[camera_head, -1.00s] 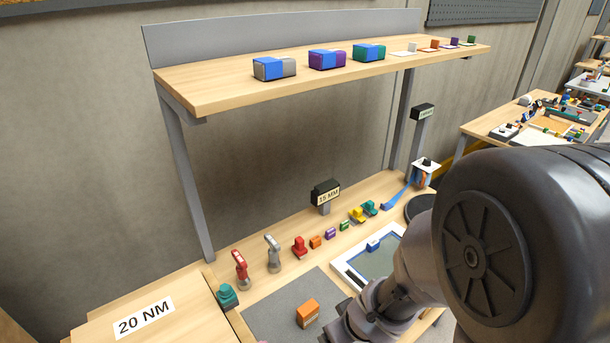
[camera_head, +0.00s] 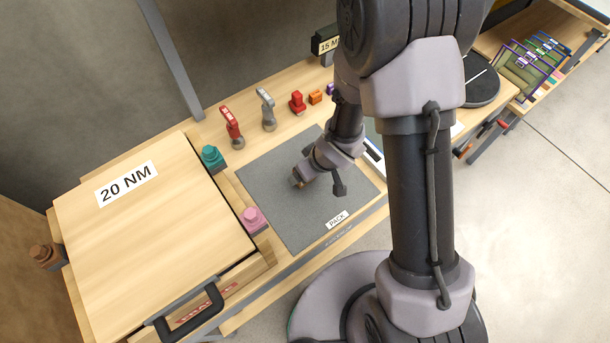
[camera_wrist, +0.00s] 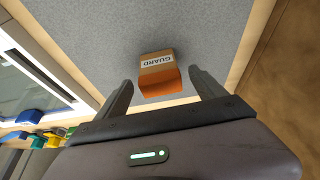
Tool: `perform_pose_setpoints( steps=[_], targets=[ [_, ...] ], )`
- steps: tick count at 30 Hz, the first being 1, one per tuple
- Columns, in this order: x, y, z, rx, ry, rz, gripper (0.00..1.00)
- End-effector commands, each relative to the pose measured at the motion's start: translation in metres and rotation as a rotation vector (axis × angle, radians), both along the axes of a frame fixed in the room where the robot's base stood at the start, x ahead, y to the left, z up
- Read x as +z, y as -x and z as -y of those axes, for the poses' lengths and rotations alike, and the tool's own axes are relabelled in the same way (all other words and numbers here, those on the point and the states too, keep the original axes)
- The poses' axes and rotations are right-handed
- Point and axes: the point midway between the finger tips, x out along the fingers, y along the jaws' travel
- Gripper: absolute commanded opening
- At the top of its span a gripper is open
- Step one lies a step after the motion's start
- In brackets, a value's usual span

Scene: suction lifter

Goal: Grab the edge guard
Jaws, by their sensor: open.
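The edge guard (camera_wrist: 158,74) is a small orange and tan block with a label reading GUARD. In the wrist view it lies on the grey mat (camera_wrist: 205,35). My gripper (camera_wrist: 163,85) is open, with one finger on each side of the guard's near end. I cannot tell whether either finger touches it. In the head view my wrist is over the grey mat (camera_head: 270,215), and only a tan bit of the block (camera_head: 297,180) shows by my gripper (camera_head: 301,178); the rest is hidden.
A wooden box marked 20 NM (camera_head: 150,245) with a black handle stands left of the mat. Teal (camera_head: 212,158) and pink (camera_head: 253,220) knobs stand along the mat's left side. Red (camera_head: 231,128) and grey (camera_head: 266,110) tools stand behind the mat. The front mat is clear.

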Motion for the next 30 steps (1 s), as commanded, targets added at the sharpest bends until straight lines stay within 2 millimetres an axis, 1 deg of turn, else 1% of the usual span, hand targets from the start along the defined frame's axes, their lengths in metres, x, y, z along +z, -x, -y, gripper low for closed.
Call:
perform_pose_setpoints(
  steps=[1, 3, 5, 9, 11, 12, 14, 15, 19, 20, 26, 30],
  targets=[
    [-0.014, -0.004, -0.005, 0.002, 0.0, -0.001, 0.8],
    [-0.026, -0.008, -0.007, 0.001, 0.001, -0.002, 0.8],
    [-0.028, -0.01, -0.008, 0.001, 0.0, 0.0, 0.8],
    [-0.026, -0.01, -0.008, 0.0, 0.001, 0.001, 0.8],
    [-0.025, -0.01, -0.008, 0.0, 0.0, 0.0, 0.7],
    [-0.025, -0.01, -0.008, 0.0, 0.0, 0.0, 0.62],
    [-0.025, -0.01, -0.008, 0.0, 0.0, 0.0, 0.51],
    [-0.025, -0.01, -0.008, 0.0, 0.0, 0.0, 0.43],
    [-0.025, -0.01, -0.008, 0.0, 0.0, 0.0, 0.17],
    [-0.025, -0.01, -0.008, 0.0, 0.0, 0.0, 0.15],
    [-0.025, -0.01, -0.008, 0.0, 0.0, 0.0, 0.15],
    [-0.016, -0.01, -0.01, -0.001, 0.0, 0.0, 0.15]
  ],
)
